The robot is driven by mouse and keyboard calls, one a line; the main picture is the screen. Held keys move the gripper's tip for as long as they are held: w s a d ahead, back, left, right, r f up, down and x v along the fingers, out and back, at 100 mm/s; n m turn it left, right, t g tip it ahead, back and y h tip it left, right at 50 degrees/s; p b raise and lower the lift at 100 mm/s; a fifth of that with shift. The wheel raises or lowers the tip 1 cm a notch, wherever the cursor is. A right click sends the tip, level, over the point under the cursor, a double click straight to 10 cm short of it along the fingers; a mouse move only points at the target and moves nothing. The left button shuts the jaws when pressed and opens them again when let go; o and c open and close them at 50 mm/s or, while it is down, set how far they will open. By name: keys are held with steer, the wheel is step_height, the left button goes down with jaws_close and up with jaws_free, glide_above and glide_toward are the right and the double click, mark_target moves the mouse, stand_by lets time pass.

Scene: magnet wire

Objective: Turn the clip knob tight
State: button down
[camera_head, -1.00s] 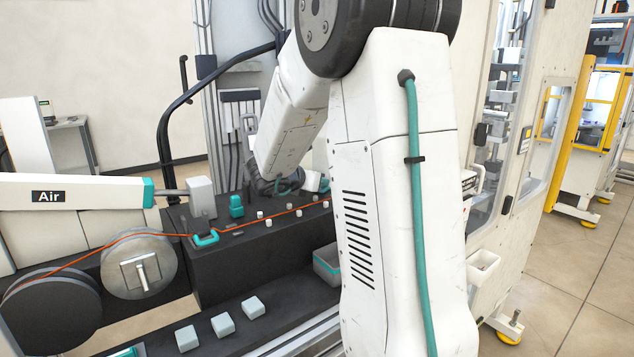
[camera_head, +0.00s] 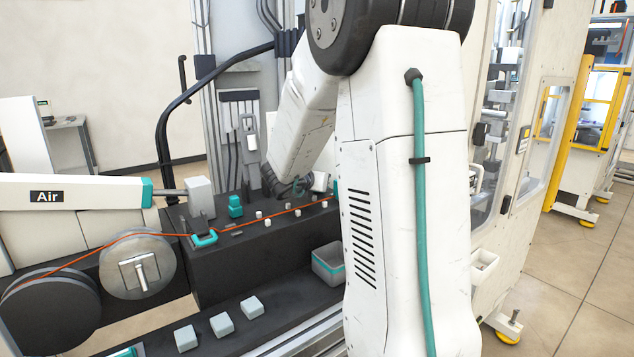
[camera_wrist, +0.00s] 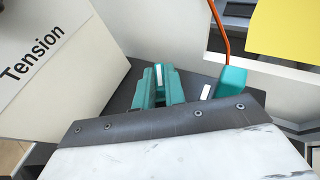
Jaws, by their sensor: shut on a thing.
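In the wrist view my gripper (camera_wrist: 158,90) reaches out past its dark bolted edge, with teal parts close together around a narrow piece with a white stripe. This looks like the clip knob (camera_wrist: 158,74), held between the fingers; most of it is hidden. To its right stands a teal clip block (camera_wrist: 232,80), and the orange wire (camera_wrist: 224,30) runs down to it. In the head view the orange wire (camera_head: 265,217) runs along the dark bench to the right, and my arm's end is down at the bench's far side, with the fingers hidden.
A white panel marked Tension (camera_wrist: 50,60) stands close on the left in the wrist view, and a yellow panel (camera_wrist: 285,32) at top right. In the head view small white pegs (camera_head: 267,222), a teal block (camera_head: 235,206) and a grey bin (camera_head: 328,264) are on the bench.

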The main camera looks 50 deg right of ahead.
steer(key=shift+s+d+r+n+t+y, duration=0.1)
steer(key=shift+n+t+y, duration=0.25)
steer(key=shift+n+t, duration=0.35)
steer(key=shift+s+d+n+t+y, duration=0.1)
steer(key=shift+n+t+y, duration=0.25)
steer(key=shift+n+t, duration=0.35)
steer(key=shift+a, duration=0.1)
steer(key=shift+w, duration=0.1)
steer(key=c, duration=1.5)
jaws_free()
steer(key=shift+o, duration=0.2)
steer(key=shift+v, duration=3.95)
